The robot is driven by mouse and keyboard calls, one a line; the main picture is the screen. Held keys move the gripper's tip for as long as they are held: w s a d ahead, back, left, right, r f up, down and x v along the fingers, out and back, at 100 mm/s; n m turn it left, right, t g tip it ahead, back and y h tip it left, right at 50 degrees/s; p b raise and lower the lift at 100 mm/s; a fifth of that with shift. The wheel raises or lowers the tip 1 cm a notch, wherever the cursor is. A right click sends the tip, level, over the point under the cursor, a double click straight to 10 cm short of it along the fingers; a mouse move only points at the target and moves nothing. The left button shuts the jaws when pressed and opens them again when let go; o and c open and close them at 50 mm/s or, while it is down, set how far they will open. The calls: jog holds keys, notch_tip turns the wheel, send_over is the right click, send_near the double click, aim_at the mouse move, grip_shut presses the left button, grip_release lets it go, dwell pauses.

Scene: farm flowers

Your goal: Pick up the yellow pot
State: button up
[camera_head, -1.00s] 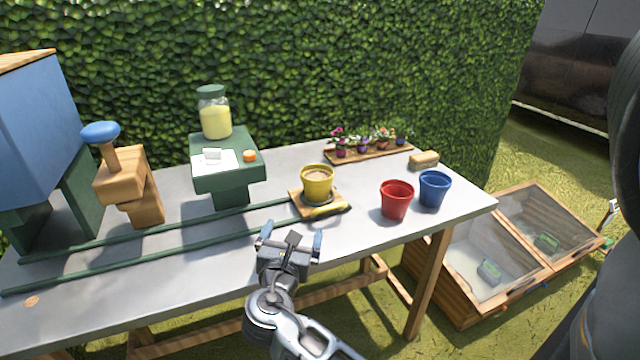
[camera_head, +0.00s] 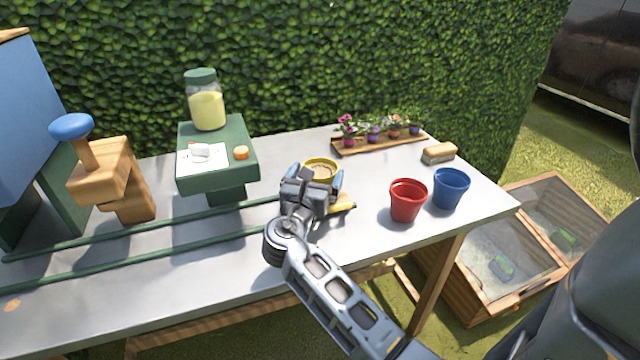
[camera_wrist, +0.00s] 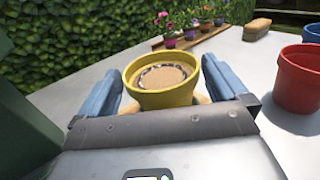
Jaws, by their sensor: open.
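The yellow pot (camera_wrist: 163,96) stands upright between the two blue fingers of my gripper (camera_wrist: 160,88) in the wrist view, with brown soil-like filling inside its rim. My gripper is open, with a finger on each side of the pot; I cannot tell whether either finger touches it. In the head view my gripper (camera_head: 312,182) hides most of the yellow pot (camera_head: 322,166), and only its rim shows. The pot's wooden stand (camera_head: 343,204) shows a little at the right of my gripper.
A red pot (camera_head: 407,200) and a blue pot (camera_head: 451,188) stand to the right. A tray of small flowers (camera_head: 380,143) and a brush-like block (camera_head: 439,153) are behind. A green stand (camera_head: 215,165) with a jar (camera_head: 205,100) is left. Green rails cross the table (camera_head: 150,275).

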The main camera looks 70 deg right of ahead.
jog(key=shift+w+d, duration=0.1)
jog(key=shift+d, duration=0.85)
jog(key=c, duration=1.2)
jog(key=shift+c, duration=1)
jog(key=shift+r, duration=0.1)
